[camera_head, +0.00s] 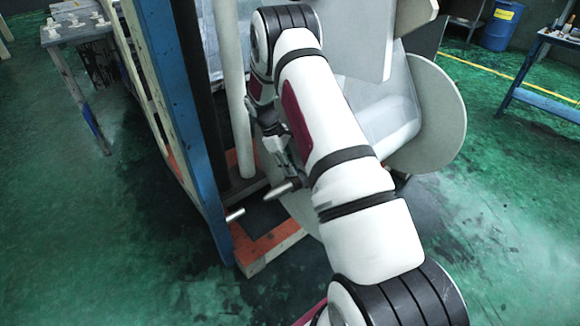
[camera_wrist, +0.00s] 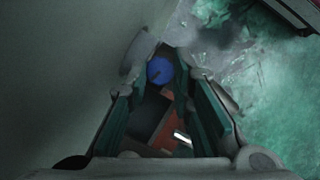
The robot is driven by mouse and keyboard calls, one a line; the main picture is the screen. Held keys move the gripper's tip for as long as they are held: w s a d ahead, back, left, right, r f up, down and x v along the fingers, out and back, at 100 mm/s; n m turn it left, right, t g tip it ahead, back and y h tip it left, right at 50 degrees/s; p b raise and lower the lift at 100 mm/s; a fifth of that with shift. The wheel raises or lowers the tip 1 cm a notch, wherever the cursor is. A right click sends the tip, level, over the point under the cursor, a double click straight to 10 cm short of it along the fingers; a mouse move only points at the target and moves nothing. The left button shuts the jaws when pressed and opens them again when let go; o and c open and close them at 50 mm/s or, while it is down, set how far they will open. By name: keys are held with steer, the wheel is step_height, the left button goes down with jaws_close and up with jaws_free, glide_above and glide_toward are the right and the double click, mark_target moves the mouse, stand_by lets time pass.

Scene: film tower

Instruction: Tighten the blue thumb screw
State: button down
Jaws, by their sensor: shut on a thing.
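The blue thumb screw (camera_wrist: 159,70) shows in the wrist view as a small round blue knob with a dark mark on its face. It sits between the two fingertips of my gripper (camera_wrist: 164,66), which is shut on it. In the head view my gripper is partly hidden behind my white arm, beside the white upright pole, and the blue screw cannot be made out there.
A blue and cream upright frame (camera_head: 178,110) stands left of my arm, over an orange base edge (camera_head: 262,248). Large pale film rolls (camera_head: 432,115) stand to the right. Side tables (camera_head: 68,34) and a blue barrel (camera_head: 502,25) are farther off. Green floor is clear at left.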

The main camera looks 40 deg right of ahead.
steer(key=c, duration=1.4)
jaws_free()
steer(key=v, duration=1.2)
